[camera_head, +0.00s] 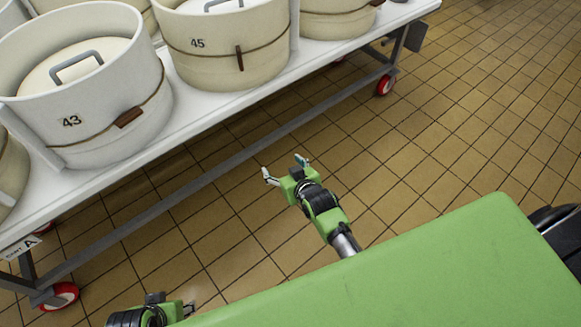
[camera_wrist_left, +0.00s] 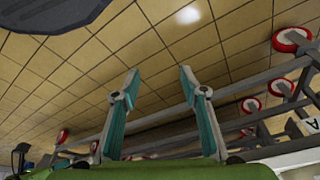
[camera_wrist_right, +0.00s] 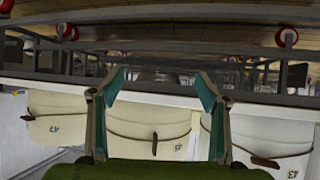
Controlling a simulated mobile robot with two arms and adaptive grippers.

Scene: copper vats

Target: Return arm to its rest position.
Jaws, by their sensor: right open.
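My right gripper (camera_head: 283,166) is open and empty over the tiled floor, in front of the cart with the vats. Its fingers stand apart with nothing between them in the right wrist view (camera_wrist_right: 159,74).
A white-topped cart (camera_head: 215,110) on red wheels holds cream vats, among them vat 43 (camera_head: 135,125) and vat 45 (camera_head: 215,65). Its lower rail (camera_head: 215,170) runs just beyond my right gripper. The tiled floor (camera_head: 470,110) at the right is clear.

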